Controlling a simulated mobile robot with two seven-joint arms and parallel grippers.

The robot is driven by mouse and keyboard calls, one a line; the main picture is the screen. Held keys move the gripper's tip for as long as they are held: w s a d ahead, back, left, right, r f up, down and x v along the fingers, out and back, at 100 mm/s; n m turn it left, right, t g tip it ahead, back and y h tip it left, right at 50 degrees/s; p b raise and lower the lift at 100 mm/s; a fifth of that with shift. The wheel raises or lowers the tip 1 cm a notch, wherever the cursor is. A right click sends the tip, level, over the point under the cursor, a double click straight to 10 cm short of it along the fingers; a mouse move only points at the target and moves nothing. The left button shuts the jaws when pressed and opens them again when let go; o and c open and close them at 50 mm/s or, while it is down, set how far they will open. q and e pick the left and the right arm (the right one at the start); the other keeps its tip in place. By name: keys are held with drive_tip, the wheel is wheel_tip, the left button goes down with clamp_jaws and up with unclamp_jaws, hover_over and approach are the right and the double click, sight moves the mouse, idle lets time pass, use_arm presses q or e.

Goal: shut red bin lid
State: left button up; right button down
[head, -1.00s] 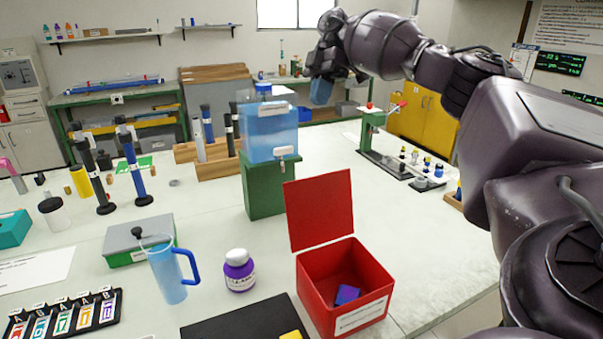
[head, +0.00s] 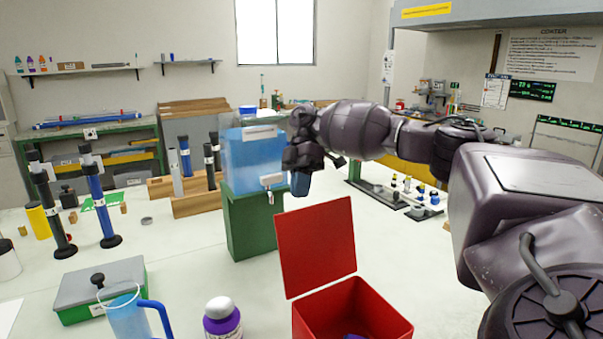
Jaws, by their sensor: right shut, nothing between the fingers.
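The red bin (head: 352,310) stands on the white bench at the bottom of the head view, its lower part cut off by the frame edge. Its red lid (head: 317,247) stands up, open, along the back left side. A bit of something blue shows inside the bin. My right gripper (head: 301,184) is above and behind the lid, pointing down, beside the blue water tank. Its fingers are dark blue and shut, with nothing between them. It does not appear to touch the lid. My left gripper is not in view.
The blue water tank (head: 255,160) on a green stand (head: 250,225) is just left of my right gripper. A purple bottle (head: 222,318) and a blue jug (head: 128,315) stand left of the bin.

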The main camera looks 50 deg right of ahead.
drive_tip(key=shift+x, duration=2.1)
